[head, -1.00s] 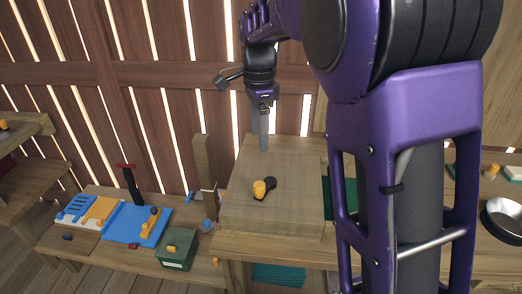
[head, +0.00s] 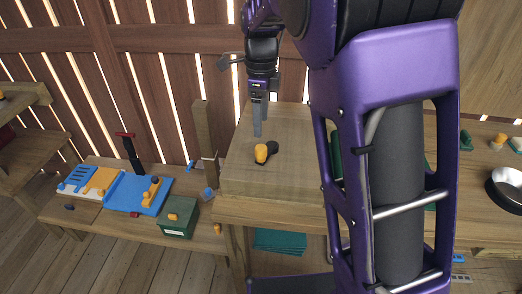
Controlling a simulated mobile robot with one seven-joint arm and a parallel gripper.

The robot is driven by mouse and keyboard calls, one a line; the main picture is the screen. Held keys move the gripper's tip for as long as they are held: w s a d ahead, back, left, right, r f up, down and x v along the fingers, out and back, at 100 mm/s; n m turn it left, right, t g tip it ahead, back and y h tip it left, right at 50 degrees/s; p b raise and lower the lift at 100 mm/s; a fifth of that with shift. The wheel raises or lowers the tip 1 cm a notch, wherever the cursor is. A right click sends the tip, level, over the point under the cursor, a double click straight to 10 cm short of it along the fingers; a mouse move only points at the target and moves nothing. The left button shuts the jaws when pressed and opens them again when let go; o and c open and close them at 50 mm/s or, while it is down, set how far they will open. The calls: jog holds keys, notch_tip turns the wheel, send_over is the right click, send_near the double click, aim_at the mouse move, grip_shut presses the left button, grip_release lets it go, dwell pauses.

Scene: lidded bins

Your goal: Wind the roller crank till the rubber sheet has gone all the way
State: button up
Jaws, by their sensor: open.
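The roller crank, a dark arm with a yellow-orange knob (head: 261,153), sits on top of a wooden box (head: 290,180). My gripper (head: 257,133) points down just behind the knob as seen from the head view. It is open and appears apart from the knob. Its fingers are seen edge-on, so the gap between them is hard to see. Green sheet material (head: 336,155) shows at the box's right side, partly hidden by my arm. Teal layered sheet (head: 280,241) lies below the box. I cannot tell which of these is the rubber sheet being wound.
A wooden post (head: 206,150) stands close left of the box. A lower bench at left holds a green box (head: 180,216), a blue tray (head: 128,196) and a red-topped lever (head: 131,150). A metal bowl (head: 508,187) stands at right. My arm blocks the middle right.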

aim_at(261, 147)
notch_tip(261, 147, down, 10)
jog(key=shift+r+b, duration=0.1)
jog(key=shift+b, duration=0.55)
jog(key=shift+c, duration=0.2)
grip_shut()
dwell(0.9)
